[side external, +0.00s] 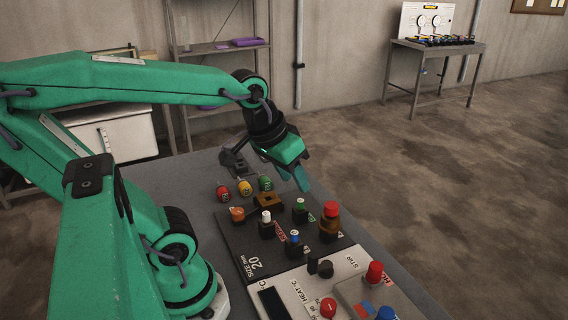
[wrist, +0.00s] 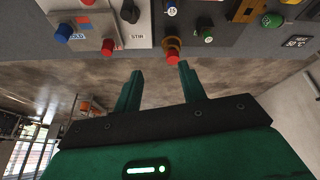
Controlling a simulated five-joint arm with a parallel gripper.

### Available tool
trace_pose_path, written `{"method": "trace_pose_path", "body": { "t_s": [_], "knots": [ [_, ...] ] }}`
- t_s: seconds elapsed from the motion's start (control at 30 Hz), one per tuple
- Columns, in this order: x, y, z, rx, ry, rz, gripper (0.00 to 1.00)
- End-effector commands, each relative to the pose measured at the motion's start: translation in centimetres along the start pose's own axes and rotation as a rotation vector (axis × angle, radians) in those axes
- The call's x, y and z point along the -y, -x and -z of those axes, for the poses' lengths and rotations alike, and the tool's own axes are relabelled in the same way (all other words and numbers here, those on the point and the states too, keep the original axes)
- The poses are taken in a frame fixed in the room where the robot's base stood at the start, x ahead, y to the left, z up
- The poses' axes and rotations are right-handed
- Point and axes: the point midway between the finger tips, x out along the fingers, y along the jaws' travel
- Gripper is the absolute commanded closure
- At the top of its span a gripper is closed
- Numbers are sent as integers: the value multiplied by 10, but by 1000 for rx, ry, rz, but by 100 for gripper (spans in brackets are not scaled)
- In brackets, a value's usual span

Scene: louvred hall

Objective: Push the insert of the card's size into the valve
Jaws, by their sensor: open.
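My gripper (side external: 302,180) hangs over the table's far right edge, open and empty, beyond the black board. In the wrist view, its two fingers (wrist: 161,72) stand apart. Red (side external: 222,193), yellow (side external: 244,188) and green (side external: 265,183) round pieces, seemingly the inserts, lie in a row behind the board. A brass-coloured block (side external: 268,201), perhaps the valve, sits at the board's back edge; it also shows in the wrist view (wrist: 243,10). The black board (side external: 238,240) carries the printed size "SIZE mm 20" (side external: 253,262). The green piece also shows in the wrist view (wrist: 271,20).
Red-capped amber (side external: 331,212), white-capped (side external: 266,218), green-capped (side external: 300,205) and blue-capped (side external: 294,238) fittings stand on the board. An orange cup (side external: 237,214) is at its left. A white control panel (side external: 300,290) with knobs lies in front.

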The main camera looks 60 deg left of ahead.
Motion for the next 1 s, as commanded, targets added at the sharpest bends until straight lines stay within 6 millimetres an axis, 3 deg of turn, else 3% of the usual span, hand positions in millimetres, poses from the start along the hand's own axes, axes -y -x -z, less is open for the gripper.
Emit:
{"method": "trace_pose_path", "body": {
  "t_s": [0.2,0.53,0.77,1.0],
  "knots": [
    [-9,12,-17,-58,-185,-28,59],
    [-10,14,-22,-71,-236,-33,59],
    [-5,7,-13,-54,-206,-18,59],
    [15,-17,10,-5,-122,25,59]
  ]
}}
